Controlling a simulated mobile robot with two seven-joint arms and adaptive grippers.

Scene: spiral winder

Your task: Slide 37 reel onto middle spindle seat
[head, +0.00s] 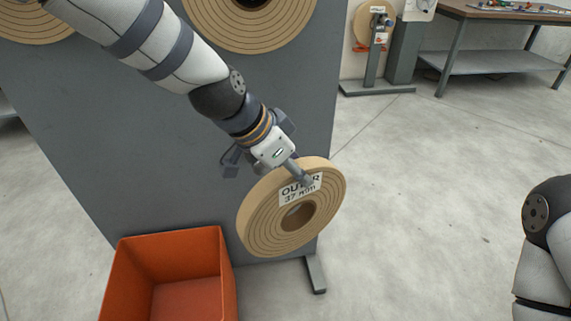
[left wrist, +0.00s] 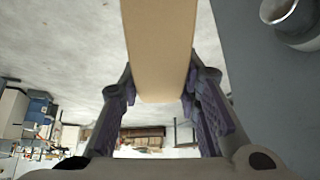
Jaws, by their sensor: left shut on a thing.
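The tan reel (head: 260,222) has a round centre hole and a label reading "OUTER 37 mm". It hangs in the air in front of the grey panel (head: 170,140). My left gripper (head: 303,178) is shut on its upper rim. In the left wrist view the reel's edge (left wrist: 158,45) sits between both fingers. A round metal stub (left wrist: 283,14) sticks out of the grey panel at the top right there, apart from the reel. I cannot tell which seat it is. No free spindle shows in the head view. My right gripper is out of view.
Larger tan reels sit on the panel at the top left (head: 30,22) and top middle (head: 250,35). An orange bin (head: 228,285) stands below on the left. A panel foot (head: 315,274) juts out at the base. A workbench (head: 500,12) stands far right. Open floor lies between.

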